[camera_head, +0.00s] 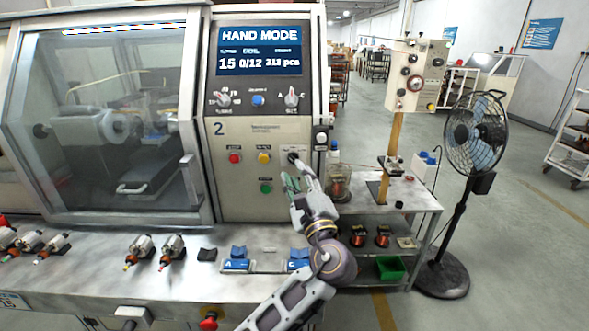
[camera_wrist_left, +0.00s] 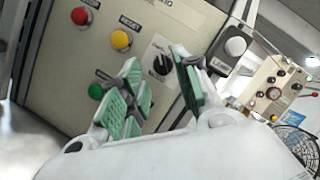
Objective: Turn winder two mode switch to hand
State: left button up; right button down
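The winder two panel (camera_head: 237,203) carries a large "2", and its screen (camera_head: 262,50) reads "HAND MODE". A dark rotary switch, which I take as the mode switch (camera_head: 293,157), sits at the right of the button row. In the left wrist view the dark knob (camera_wrist_left: 160,64) shows on a pale label plate whose lettering is too small to read. My left gripper (camera_head: 292,182) is just in front of and below the knob. In the left wrist view its green-padded fingers (camera_wrist_left: 163,90) are apart with nothing between them. My right gripper is not in view.
Red (camera_head: 235,158), yellow (camera_head: 263,157) and green (camera_head: 266,187) buttons are left of the switch. Two knobs and a blue button (camera_head: 258,99) sit below the screen. A dark-and-white box (camera_wrist_left: 236,46) sticks out right of the switch. A side cart and a fan (camera_head: 474,135) stand to the right.

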pick_arm(q)
jog(key=v, duration=0.6)
jog(key=shift+s, duration=0.3)
jog(key=shift+f, duration=0.1)
